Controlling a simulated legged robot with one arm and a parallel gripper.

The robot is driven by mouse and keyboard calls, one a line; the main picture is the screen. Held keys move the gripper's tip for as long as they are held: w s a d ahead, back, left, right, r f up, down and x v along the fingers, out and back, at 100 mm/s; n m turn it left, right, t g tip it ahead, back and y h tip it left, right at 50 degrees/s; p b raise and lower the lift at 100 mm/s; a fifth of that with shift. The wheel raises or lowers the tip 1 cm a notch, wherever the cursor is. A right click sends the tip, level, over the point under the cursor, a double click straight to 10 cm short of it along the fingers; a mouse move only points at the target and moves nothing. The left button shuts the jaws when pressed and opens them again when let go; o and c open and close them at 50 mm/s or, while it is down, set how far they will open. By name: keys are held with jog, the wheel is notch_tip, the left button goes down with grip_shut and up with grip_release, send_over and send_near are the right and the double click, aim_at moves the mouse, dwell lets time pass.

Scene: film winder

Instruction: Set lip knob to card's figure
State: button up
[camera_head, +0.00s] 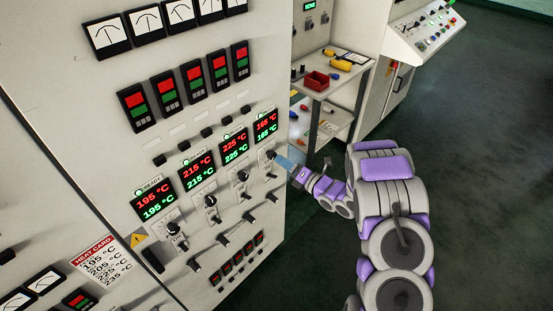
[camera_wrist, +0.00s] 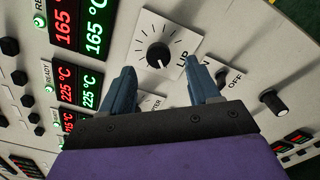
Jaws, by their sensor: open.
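The lip knob (camera_wrist: 159,55) is a round black knob with a light pointer mark, on a white square dial whose label looks like "LIP". In the head view the knob (camera_head: 271,155) is at the right end of the knob row. My gripper (camera_wrist: 162,80) is open, its two blue fingers spread just short of the knob, one to each side, apparently not touching it. The gripper (camera_head: 287,164) also shows in the head view. The display (camera_head: 265,126) above the knob reads 165 °C in red and green. The heat card (camera_head: 101,263) lists 195, 205, 225 and 235 °C.
Other zone displays (camera_head: 154,198) read 195, 215 and 225 °C, with knobs (camera_head: 211,201) below. An on/off switch (camera_wrist: 222,78) and a black lever (camera_wrist: 273,102) sit close to the lip dial. A cart with a red bin (camera_head: 316,81) stands behind. Open floor lies right.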

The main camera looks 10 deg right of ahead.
aim_at(274, 157)
jog(key=shift+x, duration=2.35)
jog(key=shift+c, duration=0.4)
jog(key=c, duration=1)
jog(key=shift+o, duration=0.2)
